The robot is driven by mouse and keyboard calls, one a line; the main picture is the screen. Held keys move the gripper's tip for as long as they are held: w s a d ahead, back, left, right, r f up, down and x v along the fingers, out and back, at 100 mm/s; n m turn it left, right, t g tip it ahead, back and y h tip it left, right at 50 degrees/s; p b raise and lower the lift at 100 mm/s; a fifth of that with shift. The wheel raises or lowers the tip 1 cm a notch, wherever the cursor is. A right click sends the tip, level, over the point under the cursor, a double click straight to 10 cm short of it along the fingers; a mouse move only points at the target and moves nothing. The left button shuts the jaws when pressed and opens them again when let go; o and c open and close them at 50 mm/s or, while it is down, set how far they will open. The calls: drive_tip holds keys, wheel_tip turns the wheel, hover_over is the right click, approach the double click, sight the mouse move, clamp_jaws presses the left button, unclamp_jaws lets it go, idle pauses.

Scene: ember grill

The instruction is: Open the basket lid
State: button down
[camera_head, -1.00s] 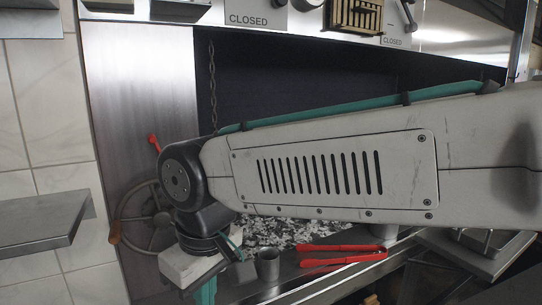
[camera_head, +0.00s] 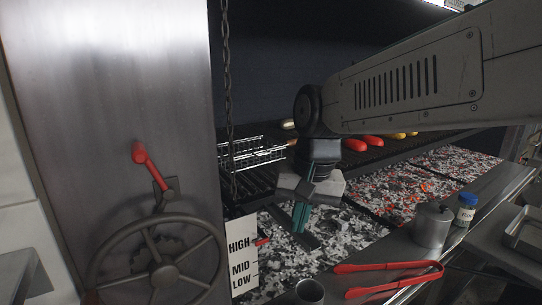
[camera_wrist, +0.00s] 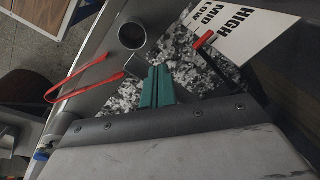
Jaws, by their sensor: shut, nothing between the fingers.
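A bright wire basket (camera_head: 252,153) lies on the dark grill grate at the left, behind my gripper. I cannot make out its lid as a separate part or tell whether it is open. My gripper (camera_head: 299,222), with teal fingers, points down over the grey coals, in front of and to the right of the basket. In the wrist view the fingers (camera_wrist: 157,76) are together with nothing between them. The basket does not show in the wrist view.
A handwheel (camera_head: 160,275) and a red-handled lever (camera_head: 146,165) are at the left. A HIGH/MID/LOW sign (camera_head: 242,262) stands near the gripper. Red tongs (camera_head: 392,268), a metal cup (camera_head: 310,291) and a canister (camera_head: 432,225) line the front ledge. Red sausages (camera_head: 355,145) lie on the grate.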

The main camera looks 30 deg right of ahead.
drive_tip(key=w+d+r+m+t, duration=0.2)
drive_tip(key=w+d+r+m, duration=0.1)
drive_tip(key=w+m, duration=0.5)
drive_tip(key=w+d+r+m+t, duration=0.2)
drive_tip(key=w+d+r+m, duration=0.3)
drive_tip(key=m, duration=0.6)
drive_tip(key=w+d+r+m+t, duration=0.1)
drive_tip(key=w+d+m+t, duration=0.1)
drive_tip(key=w+m, duration=0.65)
drive_tip(key=shift+m, duration=0.35)
drive_tip(key=x, duration=1)
drive_tip(key=shift+d+f, duration=0.1)
drive_tip(key=shift+d, duration=0.1)
